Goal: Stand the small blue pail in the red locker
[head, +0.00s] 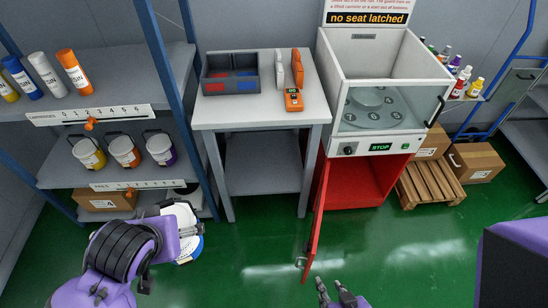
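The red locker (380,178) is under the white cabinet. Its red door (317,215) stands open toward me, and the part of the inside I see looks empty. A white round container with a blue band (193,250) is on the floor by the shelf, mostly hidden behind my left arm; I cannot tell if it is the small blue pail. My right gripper (336,289) is at the bottom edge, fingers apart and nothing seen between them, in front of the locker door.
Yellow (88,154), orange (124,151) and purple (161,149) banded pails stand on the left shelf. A grey table (222,117) holds a divided tray (230,88). A pallet (430,183) with cartons is right of the locker. The green floor ahead is clear.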

